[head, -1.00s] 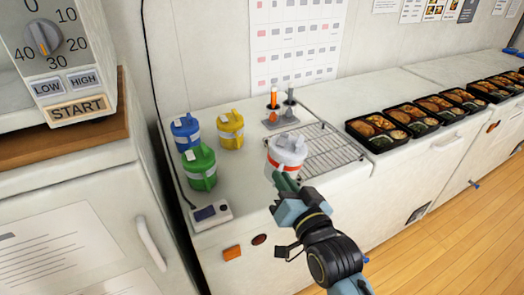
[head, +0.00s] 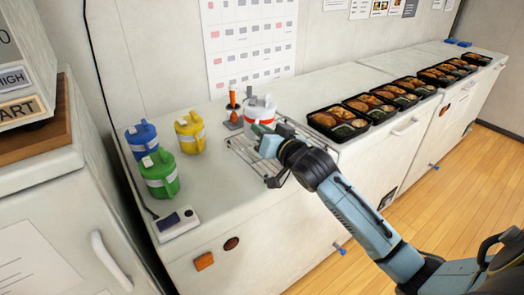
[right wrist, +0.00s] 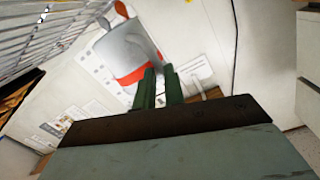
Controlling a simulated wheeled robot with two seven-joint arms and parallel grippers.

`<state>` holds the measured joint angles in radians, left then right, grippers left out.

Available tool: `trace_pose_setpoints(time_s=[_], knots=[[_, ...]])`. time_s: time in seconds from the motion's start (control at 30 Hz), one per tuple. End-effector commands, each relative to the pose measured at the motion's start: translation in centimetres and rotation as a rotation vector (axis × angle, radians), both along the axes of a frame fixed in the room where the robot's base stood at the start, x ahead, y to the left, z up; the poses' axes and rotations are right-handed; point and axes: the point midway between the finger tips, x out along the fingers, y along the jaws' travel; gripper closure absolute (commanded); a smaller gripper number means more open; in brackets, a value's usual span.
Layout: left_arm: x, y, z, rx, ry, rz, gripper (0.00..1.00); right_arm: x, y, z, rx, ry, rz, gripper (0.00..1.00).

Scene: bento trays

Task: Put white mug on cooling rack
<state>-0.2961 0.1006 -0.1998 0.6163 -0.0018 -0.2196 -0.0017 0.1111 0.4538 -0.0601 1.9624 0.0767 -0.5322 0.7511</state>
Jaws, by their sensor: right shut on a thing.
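The white mug (head: 259,110), with a red-orange band, is over the back-left part of the wire cooling rack (head: 236,144). It looks close to upright in the head view; I cannot tell whether its base touches the wires. My right gripper (head: 264,131) is shut on the near side of the mug, probably at its handle. In the right wrist view the green fingers (right wrist: 160,88) meet the mug (right wrist: 135,55), and the rack (right wrist: 45,40) shows at upper left. My gripper and arm hide part of the rack. My left gripper is not in view.
Blue (head: 142,138), yellow (head: 190,132) and green (head: 160,172) mugs stand left of the rack. A stand with orange and grey-handled tools (head: 234,120) is just behind it. Several bento trays (head: 338,122) line the counter to the right. A small device (head: 176,222) lies at the front left.

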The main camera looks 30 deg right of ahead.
Motion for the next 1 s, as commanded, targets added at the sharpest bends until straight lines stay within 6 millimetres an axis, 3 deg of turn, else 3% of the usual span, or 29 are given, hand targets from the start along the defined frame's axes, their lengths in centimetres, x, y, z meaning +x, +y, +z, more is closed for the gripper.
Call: trace_pose_setpoints(time_s=[0.13,0.4,0.67,0.7,0.87,1.0], knots=[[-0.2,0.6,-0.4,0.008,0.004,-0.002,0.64,0.0,0.0,-1.0,-0.002,-0.008,0.0,1.0],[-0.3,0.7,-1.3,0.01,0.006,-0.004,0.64,0.0,0.0,-4.9,-0.002,-0.008,0.0,1.0],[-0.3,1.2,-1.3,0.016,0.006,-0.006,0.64,0.0,0.1,-5.4,-0.002,-0.007,0.001,1.0],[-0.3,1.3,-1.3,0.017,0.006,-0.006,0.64,-0.1,0.1,-5.7,0.001,0.001,0.0,0.88],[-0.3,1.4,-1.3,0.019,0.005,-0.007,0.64,0.0,0.1,-5.6,0.0,0.001,0.0,0.67],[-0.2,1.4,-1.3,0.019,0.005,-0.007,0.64,0.0,0.0,-5.6,-0.001,-0.001,0.001,0.66]])
